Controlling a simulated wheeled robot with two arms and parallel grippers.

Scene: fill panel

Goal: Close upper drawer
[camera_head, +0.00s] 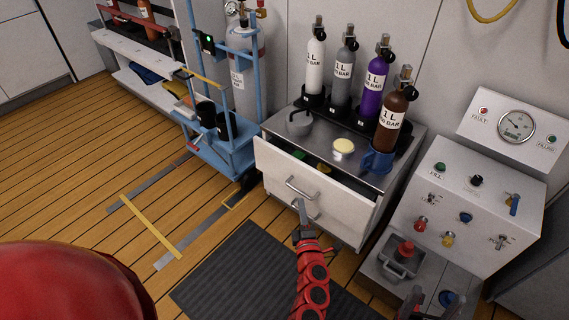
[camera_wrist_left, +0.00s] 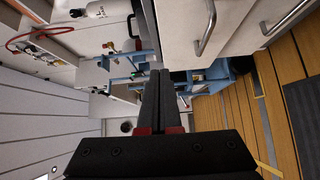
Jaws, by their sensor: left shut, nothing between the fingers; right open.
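The upper drawer (camera_head: 275,168) of the white cabinet is pulled partly out, with its bar handle (camera_head: 301,188) on the front. Green and yellow items show inside it. In the left wrist view the upper drawer front (camera_wrist_left: 178,25) and its handle (camera_wrist_left: 205,30) are at the top, beyond the fingers. My left gripper (camera_head: 300,203) is shut and empty, in front of the cabinet just below the upper handle in the head view. Its closed fingers (camera_wrist_left: 161,75) also show in the left wrist view; I see no clear contact. My right gripper (camera_head: 432,300) is open and empty at the lower right.
A control panel (camera_head: 465,215) stands to the right, a blue cylinder cart (camera_head: 225,145) to the left. A dark mat (camera_head: 240,275) lies in front.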

